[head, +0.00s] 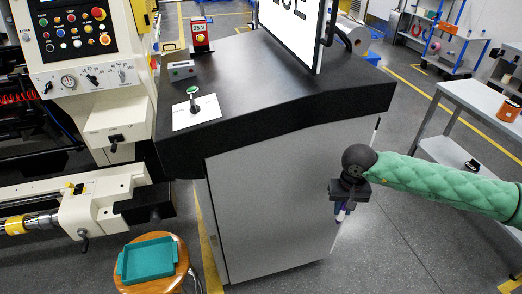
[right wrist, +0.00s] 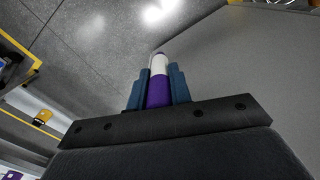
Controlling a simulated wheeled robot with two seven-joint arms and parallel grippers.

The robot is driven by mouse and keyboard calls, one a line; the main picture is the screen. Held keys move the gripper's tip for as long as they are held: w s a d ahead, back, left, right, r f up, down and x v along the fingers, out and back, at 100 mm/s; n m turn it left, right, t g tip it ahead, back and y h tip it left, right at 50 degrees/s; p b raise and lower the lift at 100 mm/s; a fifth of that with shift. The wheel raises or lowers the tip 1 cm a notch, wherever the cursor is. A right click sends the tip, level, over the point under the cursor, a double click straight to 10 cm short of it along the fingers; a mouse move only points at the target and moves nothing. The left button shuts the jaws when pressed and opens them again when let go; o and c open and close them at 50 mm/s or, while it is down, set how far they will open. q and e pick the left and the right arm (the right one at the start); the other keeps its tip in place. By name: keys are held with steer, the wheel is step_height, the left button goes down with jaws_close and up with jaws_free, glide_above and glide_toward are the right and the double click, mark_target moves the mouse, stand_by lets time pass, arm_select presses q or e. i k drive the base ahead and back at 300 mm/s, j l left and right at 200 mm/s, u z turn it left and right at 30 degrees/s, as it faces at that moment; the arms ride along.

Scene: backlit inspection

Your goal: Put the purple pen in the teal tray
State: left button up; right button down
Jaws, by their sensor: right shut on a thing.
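My right gripper (head: 343,209) hangs in front of the right side of the grey cabinet, pointing down, and is shut on the purple pen (head: 340,216). In the right wrist view the pen (right wrist: 159,88) stands between the two blue fingers of the gripper (right wrist: 158,88), showing a purple part and a white part. The teal tray (head: 149,276) sits on a round wooden stool at the lower left of the head view. It looks empty and is far to the left of my right gripper. My left gripper does not show.
A grey cabinet (head: 262,195) with a black top stands between the stool and my right arm. The wooden stool (head: 180,277) is beside a machine (head: 95,105) at the left. A grey bench (head: 470,100) is at the right. Open floor (head: 400,245) lies below my right arm.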

mark_target(151, 262)
steer(key=k+u, duration=0.25)
steer(key=k+j+u, duration=0.2)
steer(key=k, duration=0.15)
steer(key=u, duration=0.8)
